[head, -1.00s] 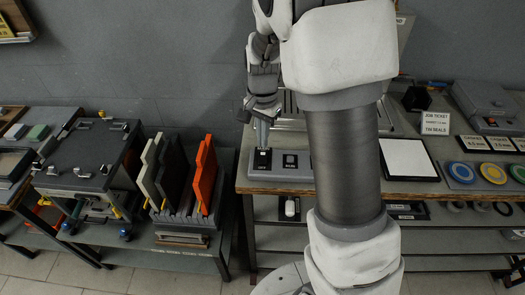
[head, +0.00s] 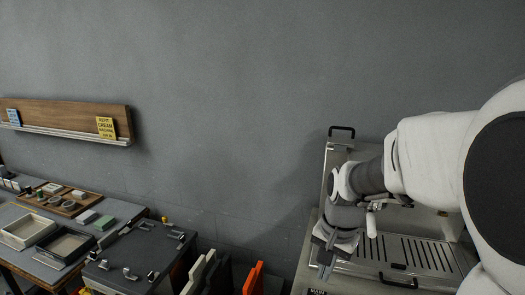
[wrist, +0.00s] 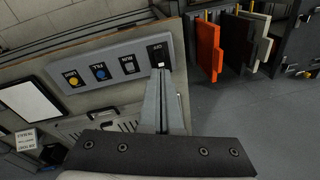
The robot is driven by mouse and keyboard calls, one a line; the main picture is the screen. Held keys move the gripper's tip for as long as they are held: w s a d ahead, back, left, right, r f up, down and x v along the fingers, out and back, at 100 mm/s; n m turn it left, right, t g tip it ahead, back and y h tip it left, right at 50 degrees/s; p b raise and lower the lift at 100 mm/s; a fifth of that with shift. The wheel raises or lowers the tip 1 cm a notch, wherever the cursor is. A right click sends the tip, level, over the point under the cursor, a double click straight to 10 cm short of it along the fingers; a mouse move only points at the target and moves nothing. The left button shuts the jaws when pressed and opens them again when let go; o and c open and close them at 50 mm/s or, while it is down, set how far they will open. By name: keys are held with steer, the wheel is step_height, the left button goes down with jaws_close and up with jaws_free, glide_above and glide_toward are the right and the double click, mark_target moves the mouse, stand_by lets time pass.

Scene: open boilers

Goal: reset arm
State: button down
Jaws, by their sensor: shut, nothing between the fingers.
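My gripper (head: 327,258) is at the lower right of the head view, at the end of my arm. In the wrist view its two grey fingers (wrist: 163,98) lie together, shut and empty. The fingertips appear in front of the black switch (wrist: 158,54) at the right end of a grey control panel (wrist: 110,77). I cannot tell whether they touch it. The panel also carries a blue button, a yellow button and another dark switch.
A machine with a slatted grey top (head: 432,258) stands behind my gripper. Orange (wrist: 208,46) and pale boards stand upright nearby. A dark-topped cart (head: 140,255) and trays (head: 30,230) are at left. A wooden wall shelf (head: 60,118) hangs above. Open wall fills the middle.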

steer(key=s+r+n+t, duration=0.4)
steer(key=s+r+n, duration=0.3)
steer(key=s, duration=0.9)
steer(key=shift+d+r+h, duration=0.2)
steer(key=shift+r+h, duration=0.1)
steer(key=shift+r, duration=1.15)
